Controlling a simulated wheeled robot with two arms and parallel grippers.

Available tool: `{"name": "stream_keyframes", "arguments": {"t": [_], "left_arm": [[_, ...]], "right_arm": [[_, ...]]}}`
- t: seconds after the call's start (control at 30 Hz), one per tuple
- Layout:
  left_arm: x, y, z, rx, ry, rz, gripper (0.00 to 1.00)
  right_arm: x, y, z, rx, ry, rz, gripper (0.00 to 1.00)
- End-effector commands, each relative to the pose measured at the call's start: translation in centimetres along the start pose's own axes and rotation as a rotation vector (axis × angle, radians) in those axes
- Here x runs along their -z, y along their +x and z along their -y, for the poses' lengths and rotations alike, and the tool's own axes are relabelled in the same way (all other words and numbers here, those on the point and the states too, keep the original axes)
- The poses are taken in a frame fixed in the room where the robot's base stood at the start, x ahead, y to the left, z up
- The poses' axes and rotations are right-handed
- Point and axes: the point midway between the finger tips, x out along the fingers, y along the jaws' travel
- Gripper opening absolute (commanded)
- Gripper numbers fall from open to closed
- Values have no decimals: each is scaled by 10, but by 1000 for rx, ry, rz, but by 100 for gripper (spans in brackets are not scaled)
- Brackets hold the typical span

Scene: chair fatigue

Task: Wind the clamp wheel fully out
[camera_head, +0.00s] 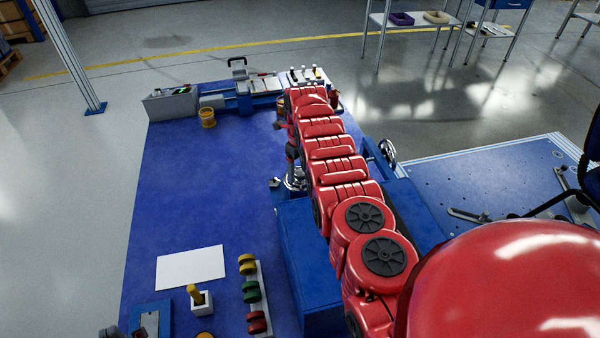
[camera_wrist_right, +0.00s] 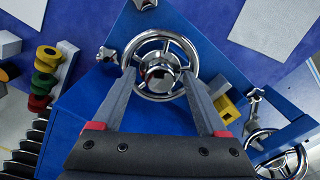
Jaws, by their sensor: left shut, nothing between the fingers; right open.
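The chrome spoked clamp wheel (camera_wrist_right: 141,48) sits on a blue block (camera_wrist_right: 90,96) in the right wrist view. My right gripper (camera_wrist_right: 157,76) is open, its two fingers on opposite sides of the wheel hub, near the rim. I cannot tell whether they touch it. In the head view a chrome part of the wheel (camera_head: 295,180) shows just left of my red right arm, which hides the rest and most of the gripper. A second chrome wheel shows at the lower right of the wrist view (camera_wrist_right: 277,160) and right of my arm (camera_head: 388,152). My left gripper is not in view.
The blue table (camera_head: 200,190) has open room left of my arm. A white sheet (camera_head: 190,267), a stand with yellow, green and red rings (camera_head: 252,292) and a yellow peg in a white block (camera_head: 199,298) are near its front. A vise-like fixture (camera_head: 240,95) stands at the back.

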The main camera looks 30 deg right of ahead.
Motion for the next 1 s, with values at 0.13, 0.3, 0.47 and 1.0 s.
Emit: {"name": "stream_keyframes", "arguments": {"t": [0.13,0.3,0.47,1.0], "left_arm": [[0,0,0,0,0,0,0],[0,0,0,0,0,0,0],[0,0,0,0,0,0,0],[0,-2,0,0,0,0,0]], "right_arm": [[0,1,0,1,0,1,76],[0,0,0,1,1,1,63],[0,0,0,0,0,0,34],[0,0,0,1,-35,1,0]]}}
